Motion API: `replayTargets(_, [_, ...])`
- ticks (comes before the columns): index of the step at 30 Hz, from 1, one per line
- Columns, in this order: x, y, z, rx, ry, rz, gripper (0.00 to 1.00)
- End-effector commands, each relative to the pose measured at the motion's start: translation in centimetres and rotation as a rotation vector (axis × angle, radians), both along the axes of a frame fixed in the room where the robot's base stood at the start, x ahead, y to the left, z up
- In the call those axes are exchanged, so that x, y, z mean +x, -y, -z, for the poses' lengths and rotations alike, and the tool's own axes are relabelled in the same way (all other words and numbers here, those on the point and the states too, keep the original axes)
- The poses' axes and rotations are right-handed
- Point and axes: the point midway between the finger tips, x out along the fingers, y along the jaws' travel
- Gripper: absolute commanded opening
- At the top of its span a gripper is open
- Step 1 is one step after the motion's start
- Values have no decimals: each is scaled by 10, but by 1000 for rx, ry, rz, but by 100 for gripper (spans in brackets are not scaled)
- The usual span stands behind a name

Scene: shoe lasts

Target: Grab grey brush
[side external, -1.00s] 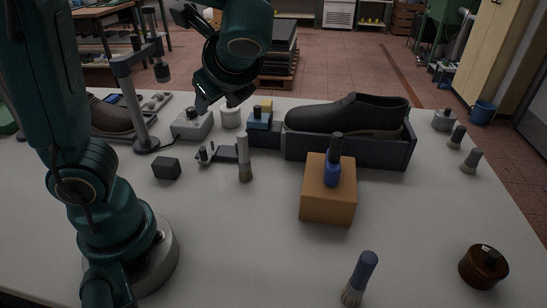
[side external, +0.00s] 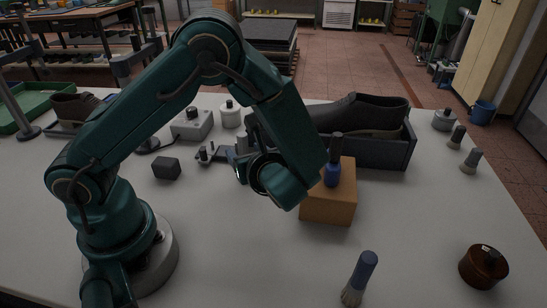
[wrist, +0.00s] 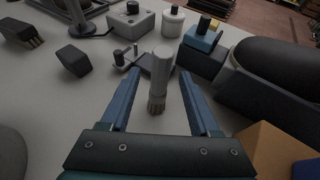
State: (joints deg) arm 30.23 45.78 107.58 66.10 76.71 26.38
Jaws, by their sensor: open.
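The grey brush (wrist: 158,85) stands upright on the table, with its light grey handle up and its brownish bristles down. In the wrist view it shows between the two blue fingers of my gripper (wrist: 160,72), which are open on either side of it. I see gaps between the brush and both fingers. I cannot tell whether the fingertips reach as far as the brush. In the side view my wrist hides most of the brush and my fingers.
A dark tray (side external: 397,155) holds a dark shoe (side external: 362,113). A dark block (wrist: 74,60) lies left of the brush. Another blue brush (side external: 361,276) stands in front.

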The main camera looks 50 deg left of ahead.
Motion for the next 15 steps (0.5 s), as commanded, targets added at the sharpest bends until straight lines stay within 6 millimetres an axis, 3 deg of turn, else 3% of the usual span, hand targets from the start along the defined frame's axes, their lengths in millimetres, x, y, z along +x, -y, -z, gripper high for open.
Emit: replayTargets(15, [11, -43, 23, -1, -1, -3, 62])
